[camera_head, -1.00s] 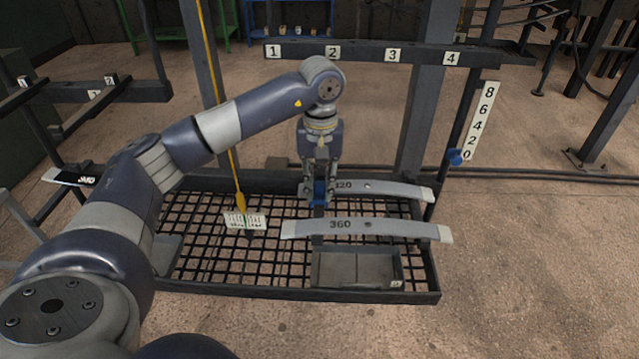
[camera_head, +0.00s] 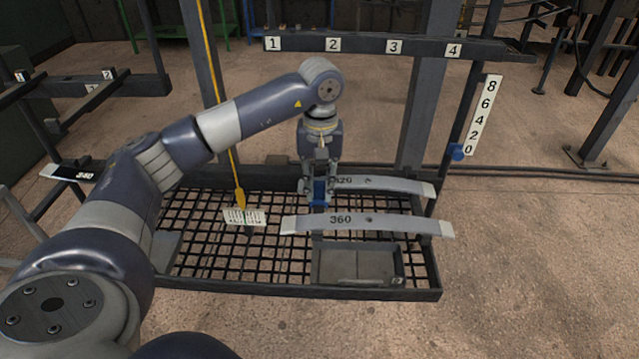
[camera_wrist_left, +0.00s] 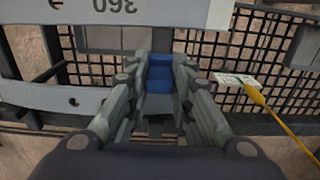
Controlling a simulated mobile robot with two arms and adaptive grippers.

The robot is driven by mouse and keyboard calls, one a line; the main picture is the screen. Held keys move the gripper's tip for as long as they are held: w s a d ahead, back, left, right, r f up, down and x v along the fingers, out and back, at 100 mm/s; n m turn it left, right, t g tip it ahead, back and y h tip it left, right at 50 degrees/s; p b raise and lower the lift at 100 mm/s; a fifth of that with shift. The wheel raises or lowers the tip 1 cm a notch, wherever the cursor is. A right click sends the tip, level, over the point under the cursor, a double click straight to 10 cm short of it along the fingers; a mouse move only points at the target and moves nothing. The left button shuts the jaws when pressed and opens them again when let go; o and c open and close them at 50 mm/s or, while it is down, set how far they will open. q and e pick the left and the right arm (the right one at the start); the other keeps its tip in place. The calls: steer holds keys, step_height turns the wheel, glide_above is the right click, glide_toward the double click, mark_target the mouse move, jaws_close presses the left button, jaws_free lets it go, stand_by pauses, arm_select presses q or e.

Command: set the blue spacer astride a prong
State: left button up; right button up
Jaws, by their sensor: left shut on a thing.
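My left gripper (camera_head: 319,194) is shut on the blue spacer (camera_head: 320,188), above the grid tray. In the left wrist view the spacer (camera_wrist_left: 160,78) sits between the two fingers, which partly cover its sides. A dark bar shows just below the spacer in the head view, but I cannot tell whether it is a prong or whether the spacer touches it. The grey spring marked 360 (camera_head: 365,226) lies in front of the gripper. A second spring (camera_head: 390,187) lies behind it, to the right. My right gripper is not in view.
The grid tray (camera_head: 200,274) spans the area below. A yellow pointer (camera_head: 240,200) with a white label (camera_head: 244,217) hangs left of the gripper. A rail numbered 1 to 4 (camera_head: 365,46) runs behind. A number scale (camera_head: 482,115) stands at the right.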

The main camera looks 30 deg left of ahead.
arm_select(q)
steer(key=o, duration=0.9)
